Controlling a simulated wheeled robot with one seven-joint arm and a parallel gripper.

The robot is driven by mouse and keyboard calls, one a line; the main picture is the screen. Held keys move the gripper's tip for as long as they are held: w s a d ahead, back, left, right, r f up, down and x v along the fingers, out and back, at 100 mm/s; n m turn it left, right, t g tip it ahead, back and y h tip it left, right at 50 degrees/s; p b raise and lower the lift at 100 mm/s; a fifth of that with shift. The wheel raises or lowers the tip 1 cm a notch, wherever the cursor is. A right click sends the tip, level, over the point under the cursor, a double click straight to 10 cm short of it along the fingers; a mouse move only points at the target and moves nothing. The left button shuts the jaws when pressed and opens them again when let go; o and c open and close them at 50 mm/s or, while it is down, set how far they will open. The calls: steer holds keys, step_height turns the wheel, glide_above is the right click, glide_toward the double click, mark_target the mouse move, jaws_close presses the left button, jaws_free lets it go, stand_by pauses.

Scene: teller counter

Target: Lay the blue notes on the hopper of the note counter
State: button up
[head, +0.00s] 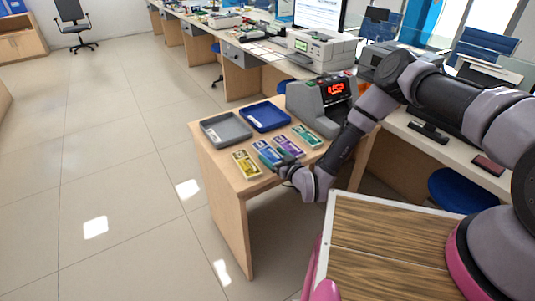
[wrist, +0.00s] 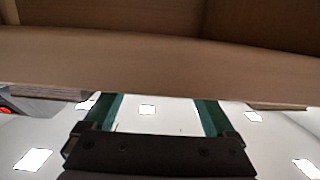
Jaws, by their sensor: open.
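The blue notes (head: 267,152) lie on the wooden desk in the head view, between the yellow notes (head: 246,165) and the purple notes (head: 289,146). The note counter (head: 321,101) is grey with a lit red display and stands at the right of the desk; its hopper is too small to make out. My gripper (head: 281,167) is by the front edge of the desk, close to the blue and purple notes. In the wrist view my gripper (wrist: 158,116) is open with nothing between its fingers. No notes show in the wrist view.
Green notes (head: 307,136) lie right of the purple ones. A grey tray (head: 225,129) and a blue tray (head: 266,117) sit behind the notes. A long counter with a printer (head: 320,50) runs behind. The floor at left is clear.

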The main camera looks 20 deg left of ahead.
mark_target(270, 153)
steer(key=shift+x, duration=1.05)
steer(key=c, duration=1.3)
steer(key=shift+o, duration=0.2)
step_height(270, 153, up, 10)
steer(key=shift+w+f, duration=0.1)
steer(key=w+d+r+m+t+h, duration=0.25)
steer(key=w+d, duration=0.25)
steer(key=d, duration=0.5)
steer(key=w+d+r+m+t+h, duration=0.15)
steer(key=w+d+r, duration=0.3)
steer(key=d, duration=0.65)
steer(key=w+d+r+m+t+h, duration=0.1)
steer(key=w+d+r+m+h, duration=0.15)
steer(key=w+d, duration=0.55)
steer(key=s+d+r+m+h, duration=0.2)
steer(key=d+h, duration=0.1)
steer(key=d, duration=0.7)
steer(key=s+d+r+m+h, duration=0.1)
steer(key=d+r+h, duration=0.2)
steer(key=d, duration=0.8)
steer(key=shift+m+t, duration=0.25)
steer(key=shift+t, duration=0.25)
steer(key=s, duration=0.1)
steer(key=s+r, duration=0.1)
steer(key=s, duration=0.1)
steer(key=s+r, duration=0.1)
steer(key=s, duration=0.1)
steer(key=shift+s+d+r, duration=0.1)
steer(key=shift+d+r, duration=0.15)
